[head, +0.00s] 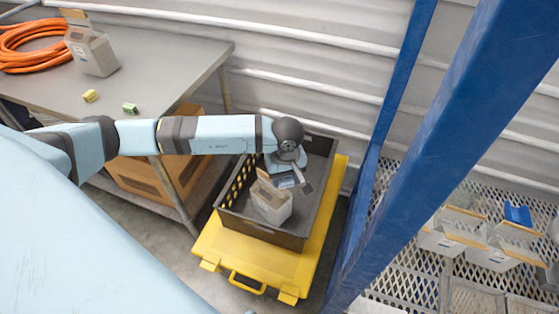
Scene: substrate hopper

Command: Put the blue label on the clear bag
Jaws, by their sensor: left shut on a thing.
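A pale, boxy bag (271,203) with a tan strip along its top stands in the dark grey crate (262,229). It looks like the clear bag. My left gripper (296,181) reaches down into the crate just behind and right of the bag's top. It is shut on a small bluish piece (285,182), which looks like the blue label; the fingers partly hide it. I cannot tell whether the piece touches the bag. A similar pale bag (93,53) stands on the grey table (175,60). My right gripper is not in view.
The crate sits on a yellow base (240,260). A yellow block (90,96), a green block (130,107) and an orange coil (32,38) lie on the table. A blue post (380,150) stands close right of the crate. Shelf bins (490,258) and a blue scoop (518,213) are farther right.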

